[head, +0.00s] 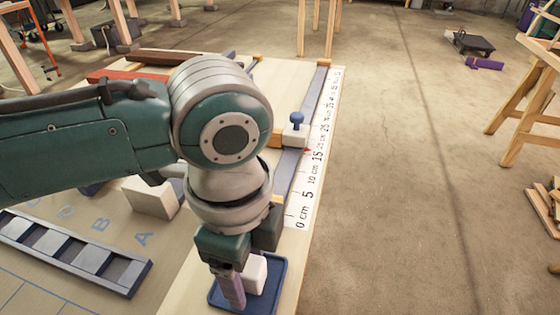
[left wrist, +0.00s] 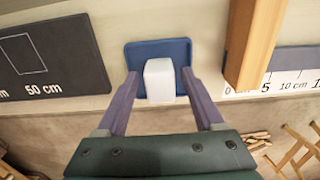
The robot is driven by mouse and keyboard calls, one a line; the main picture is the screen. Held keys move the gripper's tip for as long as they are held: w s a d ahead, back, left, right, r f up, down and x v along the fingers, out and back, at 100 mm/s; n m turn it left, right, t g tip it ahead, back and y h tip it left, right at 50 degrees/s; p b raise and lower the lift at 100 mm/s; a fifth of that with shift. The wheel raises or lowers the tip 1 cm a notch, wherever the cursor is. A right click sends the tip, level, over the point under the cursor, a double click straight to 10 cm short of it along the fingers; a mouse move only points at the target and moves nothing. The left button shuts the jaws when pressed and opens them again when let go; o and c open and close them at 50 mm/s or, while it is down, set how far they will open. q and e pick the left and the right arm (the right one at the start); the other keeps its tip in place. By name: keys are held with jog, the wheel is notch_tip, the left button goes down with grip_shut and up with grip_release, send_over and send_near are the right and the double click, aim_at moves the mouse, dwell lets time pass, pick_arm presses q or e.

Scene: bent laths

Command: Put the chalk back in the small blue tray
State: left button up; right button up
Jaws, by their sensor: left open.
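The small blue tray (head: 277,285) sits near the front corner of the pale bench. The chalk, a white block (head: 256,273), is inside the tray's outline and appears to rest on its floor. In the left wrist view the chalk (left wrist: 159,80) stands over the middle of the blue tray (left wrist: 135,53). My left gripper (head: 243,279) is over the tray, with its purple fingers open on either side of the chalk. In the left wrist view the left gripper (left wrist: 160,76) shows gaps between chalk and fingers. My right gripper is out of view.
A white scale strip (head: 311,180) runs along the bench's right edge beside a grey lath. A blue-knobbed clamp (head: 296,130) sits on that lath. A slotted grey rack (head: 72,252) and a pale block (head: 150,198) lie to the left. Open floor lies right of the bench.

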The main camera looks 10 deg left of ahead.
pick_arm(q)
notch_tip(320, 180, up, 12)
jog(key=p, duration=0.3)
jog(key=s+d+f+n+t+h, duration=0.2)
jog(key=s+d+n+h, duration=0.15)
jog(key=s+n, duration=0.2)
jog(key=s+a+n+y, duration=0.1)
jog(key=s+a+n, duration=0.2)
jog(key=a+n, duration=0.2)
jog(key=s+a+f+n+t+y, duration=0.1)
jog(key=s+a+n+y, duration=0.1)
jog(key=a+n, duration=0.4)
jog(key=shift+s+a+f+t, duration=0.2)
jog(key=shift+s+a+t, duration=0.1)
jog(key=shift+s+a, duration=0.6)
notch_tip(320, 180, up, 45)
jog(key=p, duration=4.5)
jog(key=shift+r, duration=0.15)
jog(key=shift+w, duration=0.1)
